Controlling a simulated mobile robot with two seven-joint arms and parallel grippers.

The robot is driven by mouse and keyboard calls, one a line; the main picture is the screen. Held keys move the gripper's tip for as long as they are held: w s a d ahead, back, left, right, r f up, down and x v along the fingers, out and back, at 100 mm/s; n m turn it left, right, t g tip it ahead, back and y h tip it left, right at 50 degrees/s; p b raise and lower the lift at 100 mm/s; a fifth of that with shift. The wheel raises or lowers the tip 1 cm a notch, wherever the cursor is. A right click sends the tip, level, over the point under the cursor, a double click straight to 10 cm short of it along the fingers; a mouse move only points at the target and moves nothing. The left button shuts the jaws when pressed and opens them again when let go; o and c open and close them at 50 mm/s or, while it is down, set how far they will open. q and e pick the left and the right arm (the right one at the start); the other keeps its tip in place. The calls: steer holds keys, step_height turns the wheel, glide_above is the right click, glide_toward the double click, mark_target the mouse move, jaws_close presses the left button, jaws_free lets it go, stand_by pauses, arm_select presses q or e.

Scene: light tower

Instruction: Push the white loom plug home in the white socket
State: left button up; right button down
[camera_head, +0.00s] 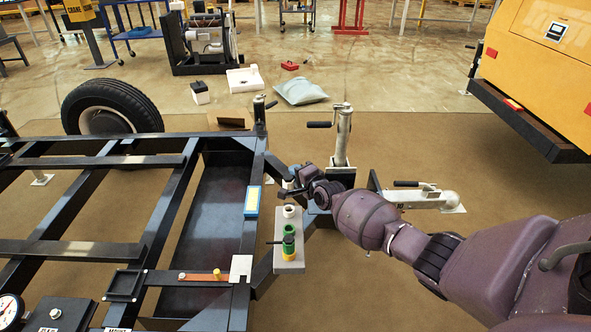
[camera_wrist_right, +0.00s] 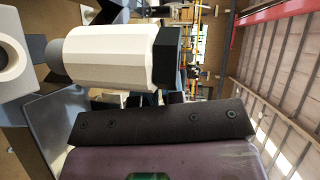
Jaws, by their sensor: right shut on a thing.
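The white loom plug (camera_wrist_right: 110,55) lies large across the wrist view, with a grey nose on its left end and a black collar on its right. My right gripper (camera_head: 291,184) is shut on it, just above the white socket in the head view; the fingers hide most of the plug there. The white socket (camera_head: 289,211) is the top one on a grey plate. A pale round-holed fitting (camera_wrist_right: 10,55), probably this socket, shows at the wrist view's left edge, apart from the plug's nose. My left gripper is not in view.
Below the white socket, the plate (camera_head: 279,223) carries a green socket (camera_head: 289,230) and a yellow one (camera_head: 289,254), with a black part between them. The black trailer frame (camera_head: 261,180) runs along the left. A jack post (camera_head: 343,135) stands close behind my gripper.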

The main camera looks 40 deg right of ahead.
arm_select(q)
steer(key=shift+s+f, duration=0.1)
arm_select(e)
steer(key=shift+f, duration=0.35)
arm_select(q)
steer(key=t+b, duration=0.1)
steer(key=b, duration=0.2)
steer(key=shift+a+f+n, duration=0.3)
arm_select(e)
step_height(320, 180, down, 4)
arm_select(q)
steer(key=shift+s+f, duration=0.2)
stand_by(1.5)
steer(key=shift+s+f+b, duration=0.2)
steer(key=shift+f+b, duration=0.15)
steer(key=shift+b, duration=0.1)
arm_select(e)
steer(key=shift+f, duration=0.4)
